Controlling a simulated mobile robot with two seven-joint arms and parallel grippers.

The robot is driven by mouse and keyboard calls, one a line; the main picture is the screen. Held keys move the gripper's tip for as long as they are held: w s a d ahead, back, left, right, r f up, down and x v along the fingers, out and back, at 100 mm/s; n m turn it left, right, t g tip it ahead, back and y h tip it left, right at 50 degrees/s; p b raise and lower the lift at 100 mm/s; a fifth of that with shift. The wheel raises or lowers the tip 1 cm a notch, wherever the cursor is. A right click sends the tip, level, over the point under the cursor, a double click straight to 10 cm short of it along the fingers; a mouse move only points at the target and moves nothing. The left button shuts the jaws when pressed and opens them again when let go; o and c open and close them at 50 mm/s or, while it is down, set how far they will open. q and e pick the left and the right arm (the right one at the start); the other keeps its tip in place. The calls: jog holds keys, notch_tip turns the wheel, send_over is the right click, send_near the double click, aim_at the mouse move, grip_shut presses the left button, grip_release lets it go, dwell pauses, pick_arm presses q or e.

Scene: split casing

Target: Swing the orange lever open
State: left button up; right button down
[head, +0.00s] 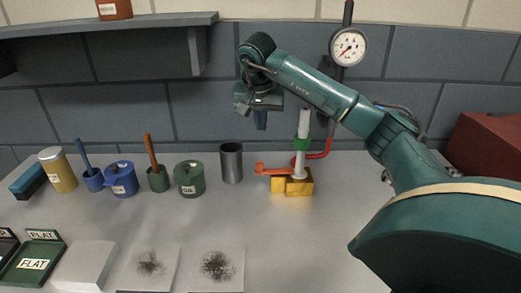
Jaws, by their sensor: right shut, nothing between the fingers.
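The orange lever (273,170) sticks out to the left from a device on the bench. The device has a yellow base block (292,186), a white upright post (303,125) and a green collar (301,143). My right gripper (260,123) is shut and empty. It hangs in the air above and left of the lever, pointing down, clear of it. My right arm reaches across from the right. My left gripper does not show.
A grey metal cup (231,163) stands left of the lever. A green pot (189,179), a blue pot (121,179) and a yellow can (58,170) stand farther left. A dial gauge (348,47) and red pipe (322,152) are behind.

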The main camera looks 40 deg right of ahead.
jog(key=x, duration=1)
jog(key=s+a+p, duration=0.1)
jog(key=s+a, duration=0.1)
jog(key=shift+s+a+p, duration=0.3)
jog(key=shift+a, duration=0.1)
